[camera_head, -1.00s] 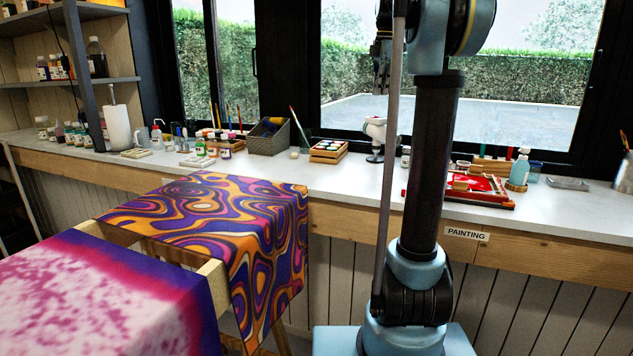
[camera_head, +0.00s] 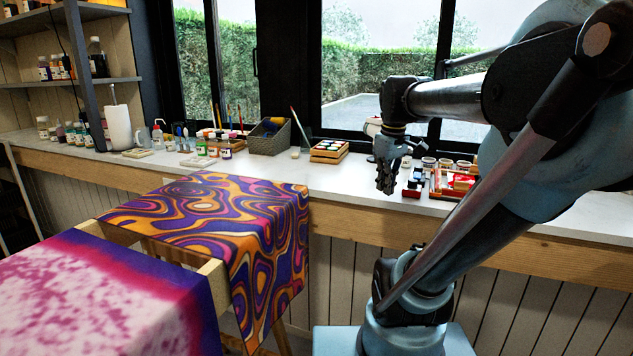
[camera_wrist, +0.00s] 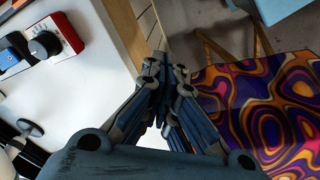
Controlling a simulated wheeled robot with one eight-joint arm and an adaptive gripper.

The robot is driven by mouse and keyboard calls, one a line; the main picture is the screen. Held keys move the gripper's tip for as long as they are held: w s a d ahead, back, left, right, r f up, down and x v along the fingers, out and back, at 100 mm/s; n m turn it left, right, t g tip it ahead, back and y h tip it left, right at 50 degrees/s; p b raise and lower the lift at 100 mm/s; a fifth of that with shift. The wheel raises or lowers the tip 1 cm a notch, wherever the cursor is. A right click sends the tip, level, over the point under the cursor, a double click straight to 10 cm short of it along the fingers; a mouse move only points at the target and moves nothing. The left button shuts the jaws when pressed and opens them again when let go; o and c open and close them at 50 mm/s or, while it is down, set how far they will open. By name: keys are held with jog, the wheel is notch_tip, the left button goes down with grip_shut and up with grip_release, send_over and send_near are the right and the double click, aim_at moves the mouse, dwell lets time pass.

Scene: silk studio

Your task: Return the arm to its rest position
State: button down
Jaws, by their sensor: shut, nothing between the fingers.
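My gripper (camera_head: 385,180) hangs pointing down at the front edge of the long counter (camera_head: 345,176) in the head view. It is shut and empty. My arm is bent, leaning to the right and reaching back toward the counter. In the wrist view, the fingers of my gripper (camera_wrist: 166,75) come together over the gap between the counter edge and the patterned cloth (camera_wrist: 262,110). The gripper appears apart from both.
The swirl-patterned cloth (camera_head: 250,225) hangs on a wooden frame at left, beside a pink cloth (camera_head: 100,300). A wooden paint box (camera_head: 329,151), a grey basket (camera_head: 268,138) and a red tray (camera_head: 450,186) stand on the counter. Windows are behind.

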jog(key=s+f+m, duration=0.3)
jog(key=s+f, duration=0.2)
jog(key=f, duration=0.3)
jog(key=s+f+m, duration=0.4)
jog(key=s+f, duration=0.2)
jog(key=f, duration=0.3)
jog(key=shift+s+a, duration=0.15)
jog(key=shift+s, duration=0.1)
jog(key=shift+f, duration=0.1)
